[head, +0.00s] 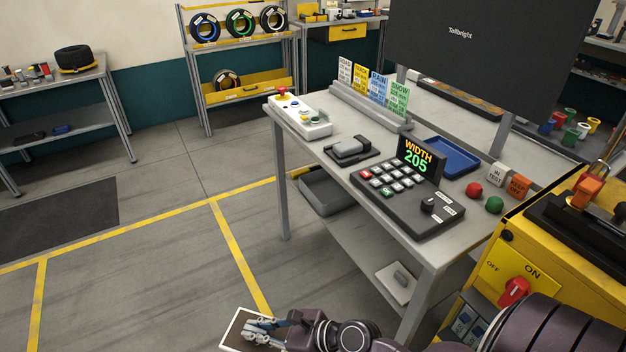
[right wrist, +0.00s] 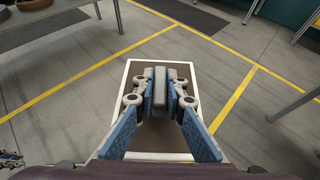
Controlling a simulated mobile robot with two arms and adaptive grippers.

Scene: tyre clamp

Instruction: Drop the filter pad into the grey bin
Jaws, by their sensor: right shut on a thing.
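The filter pad (right wrist: 153,145) is a flat brown panel with a white frame and a grey handle on top. My right gripper (right wrist: 160,92) is shut on the handle, with a blue finger on each side. In the head view the pad (head: 236,328) shows at the bottom edge, partly hidden by my right gripper (head: 264,330), over open floor left of the table. The grey bin (head: 325,197) is low under the table's far left part, open on top and apart from the pad. A small part at the lower left of the right wrist view may be my left gripper.
The table (head: 300,153) carries a keypad (head: 400,190), a blue tray (head: 452,156) and buttons. Its front leg (head: 419,310) stands right of the pad. A light pad with a grey handle (head: 394,283) lies on the lower shelf. The yellow-lined floor at left is clear.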

